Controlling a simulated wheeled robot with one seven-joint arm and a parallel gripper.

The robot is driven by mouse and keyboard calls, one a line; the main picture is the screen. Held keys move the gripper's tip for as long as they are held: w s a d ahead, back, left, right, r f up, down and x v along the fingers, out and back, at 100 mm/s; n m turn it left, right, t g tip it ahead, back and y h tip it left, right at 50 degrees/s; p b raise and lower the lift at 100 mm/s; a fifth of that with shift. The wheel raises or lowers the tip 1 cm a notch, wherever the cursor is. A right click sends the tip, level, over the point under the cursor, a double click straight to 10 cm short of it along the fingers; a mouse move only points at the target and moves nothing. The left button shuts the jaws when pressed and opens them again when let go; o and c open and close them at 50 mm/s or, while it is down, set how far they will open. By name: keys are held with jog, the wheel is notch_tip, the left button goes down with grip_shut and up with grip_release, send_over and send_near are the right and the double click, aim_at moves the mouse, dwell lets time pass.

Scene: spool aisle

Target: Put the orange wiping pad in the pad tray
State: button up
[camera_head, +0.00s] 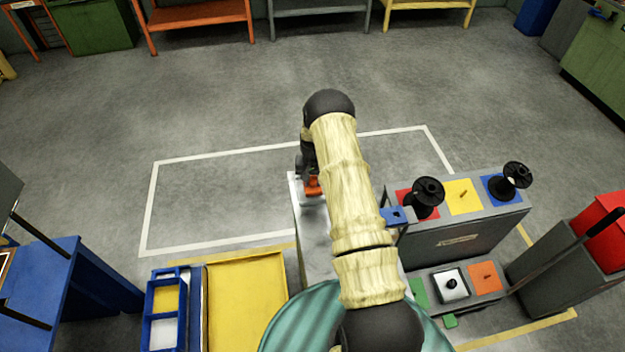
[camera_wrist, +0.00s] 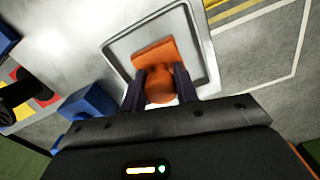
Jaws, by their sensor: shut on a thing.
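The orange wiping pad (camera_wrist: 153,53) has a flat head and a rounded orange grip. My gripper (camera_wrist: 160,88) is shut on the rounded grip, with one dark finger on each side. The pad shows over the square, pale grey pad tray (camera_wrist: 206,42), inside its rim in the wrist view. I cannot tell whether the pad touches the tray floor. In the head view the pad (camera_head: 313,187) shows at the far end of the metal bench, below my gripper, which my arm largely hides. The tray is mostly hidden there.
The metal bench top (camera_head: 316,245) is largely bare. A blue block (camera_head: 394,216) stands at its right edge. To the right, a grey stand (camera_head: 460,232) carries black spools (camera_head: 427,192) on coloured squares. A yellow tray (camera_head: 245,300) and a blue bin (camera_head: 166,310) lie to the left.

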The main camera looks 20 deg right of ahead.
aim_at(313, 177)
jog(key=shift+f, duration=0.15)
jog(key=o, duration=1)
jog(key=shift+c, duration=0.2)
notch_tip(313, 177, up, 12)
jog(key=b, duration=0.3)
jog(key=shift+r, duration=0.2)
